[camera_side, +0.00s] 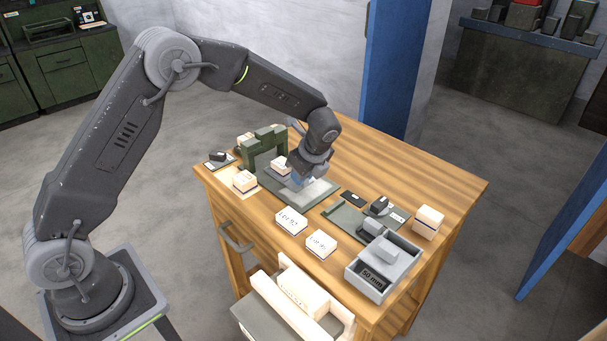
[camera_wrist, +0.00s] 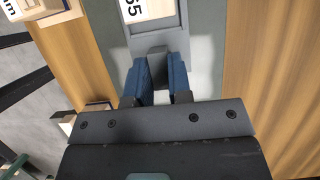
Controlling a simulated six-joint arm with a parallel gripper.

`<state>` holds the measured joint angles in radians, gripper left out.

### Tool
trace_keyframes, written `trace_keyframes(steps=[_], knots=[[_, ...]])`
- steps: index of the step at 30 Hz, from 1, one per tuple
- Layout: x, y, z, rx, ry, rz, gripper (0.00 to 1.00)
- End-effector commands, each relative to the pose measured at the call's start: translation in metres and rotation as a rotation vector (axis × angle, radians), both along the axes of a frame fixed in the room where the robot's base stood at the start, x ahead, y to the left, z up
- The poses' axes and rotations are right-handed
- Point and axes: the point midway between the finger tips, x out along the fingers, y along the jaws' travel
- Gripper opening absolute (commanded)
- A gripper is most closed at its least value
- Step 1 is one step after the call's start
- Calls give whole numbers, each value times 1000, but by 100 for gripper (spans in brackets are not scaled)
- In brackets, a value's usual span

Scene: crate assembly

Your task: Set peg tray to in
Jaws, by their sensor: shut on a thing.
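The peg tray (camera_wrist: 196,22) is a grey sliding tray on a dark flat base plate (camera_side: 268,187) by the green press-like fixture (camera_side: 264,148). A white block (camera_wrist: 145,8) with dark figures, partly cut off, lies in it in the wrist view. A white block (camera_side: 280,164) also shows behind my gripper in the side view. My gripper (camera_wrist: 157,80) points down, its blue fingers closed around a small dark grey handle (camera_wrist: 157,54) at the tray's near end. In the side view my gripper (camera_side: 298,183) hides part of the tray, so how far it is slid is unclear.
White labelled blocks (camera_side: 291,221), (camera_side: 321,243) and (camera_side: 245,181) stand near the front edge. A grey "50 mm" box (camera_side: 405,254) and another white block (camera_side: 428,220) stand to the right. The table's back right is clear.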

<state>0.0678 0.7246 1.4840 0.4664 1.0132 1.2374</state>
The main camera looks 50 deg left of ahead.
Motion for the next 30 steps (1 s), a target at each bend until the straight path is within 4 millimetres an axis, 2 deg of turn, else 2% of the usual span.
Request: trace_keyframes(steps=[6, 9, 12, 20, 21, 29, 30], knots=[[0, 48, 1, 0, -2, 7, 0], [0, 64, 1, 1, -3, 4, 0], [0, 71, 1, 1, -2, 2, 0], [0, 74, 1, 4, -1, 1, 0], [0, 74, 1, 4, -2, 1, 20], [0, 72, 1, 2, -1, 1, 45], [0, 72, 1, 2, -1, 1, 45]])
